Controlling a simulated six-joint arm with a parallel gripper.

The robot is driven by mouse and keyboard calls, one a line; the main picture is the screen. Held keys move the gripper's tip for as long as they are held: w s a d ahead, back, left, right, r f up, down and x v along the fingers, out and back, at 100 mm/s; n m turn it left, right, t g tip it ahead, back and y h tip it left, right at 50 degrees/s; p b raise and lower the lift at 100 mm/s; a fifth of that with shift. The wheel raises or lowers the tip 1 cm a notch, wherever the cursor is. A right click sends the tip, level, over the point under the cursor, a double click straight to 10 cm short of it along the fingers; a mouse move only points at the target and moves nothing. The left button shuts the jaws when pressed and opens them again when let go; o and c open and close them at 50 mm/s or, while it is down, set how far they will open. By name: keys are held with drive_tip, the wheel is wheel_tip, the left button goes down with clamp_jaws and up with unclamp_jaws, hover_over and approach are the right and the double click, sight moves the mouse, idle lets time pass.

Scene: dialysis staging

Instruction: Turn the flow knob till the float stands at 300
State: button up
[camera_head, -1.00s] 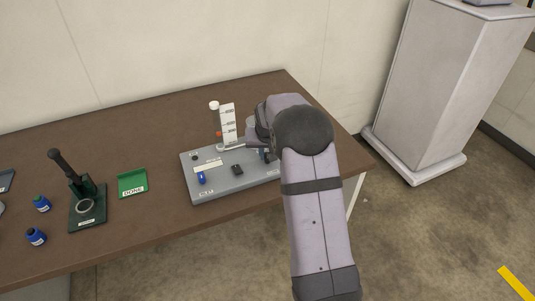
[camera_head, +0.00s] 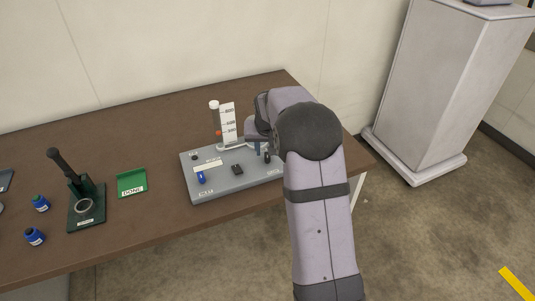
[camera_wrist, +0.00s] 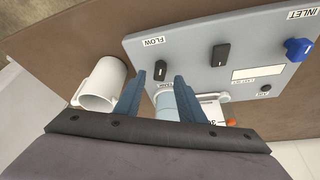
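The black flow knob (camera_wrist: 160,70) sits on the grey panel (camera_wrist: 190,35) by the FLOW label. In the wrist view it appears between the tips of my gripper (camera_wrist: 160,77), whose two blue-grey fingers are apart with a gap around the knob. Contact cannot be told. In the head view the flow knob (camera_head: 267,159) shows just right of a fingertip (camera_head: 257,148). The flow meter's white scale (camera_head: 228,121) stands upright at the panel's back. An orange part (camera_head: 219,133), possibly the float, shows low beside it. The scale numbers are too small to read.
A second black knob (camera_wrist: 220,56) and the blue inlet knob (camera_wrist: 298,49) are on the panel. A white cup (camera_wrist: 100,86) stands close beside my fingers. A green tray (camera_head: 132,183), a dark green press (camera_head: 87,203) and blue-bodied bottles (camera_head: 41,204) are left of the panel.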

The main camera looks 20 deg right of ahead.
drive_tip(key=shift+v, duration=1.95)
drive_tip(key=s+f+g, duration=0.1)
drive_tip(key=s+f, duration=0.1)
drive_tip(key=s, duration=0.1)
drive_tip(key=s+a+f+n, duration=0.1)
drive_tip(key=s+f, duration=0.1)
drive_tip(key=f, duration=0.1)
drive_tip(key=s+a+f+n+g+y, duration=0.1)
drive_tip(key=s+f, duration=0.1)
drive_tip(key=s, duration=0.1)
drive_tip(key=shift+s+a+f+g, duration=0.2)
drive_tip(key=shift+s+f+g, duration=0.1)
drive_tip(key=s+a+r+n+g+y+p, duration=0.15)
drive_tip(key=s+a, duration=0.25)
drive_tip(key=s, duration=0.8)
drive_tip(key=s+a+g+h+p, duration=0.15)
drive_tip(key=s+a, duration=0.35)
drive_tip(key=s, duration=0.7)
drive_tip(key=shift+n+t+y, duration=0.4)
drive_tip(key=shift+n+t, duration=0.15)
drive_tip(key=shift+t, duration=0.15)
drive_tip(key=r, duration=0.1)
drive_tip(key=a+r+p, duration=0.1)
drive_tip(key=r, duration=0.1)
drive_tip(key=w+r, duration=0.1)
drive_tip(key=shift+a+r+p, duration=0.3)
drive_tip(key=shift+r, duration=0.05)
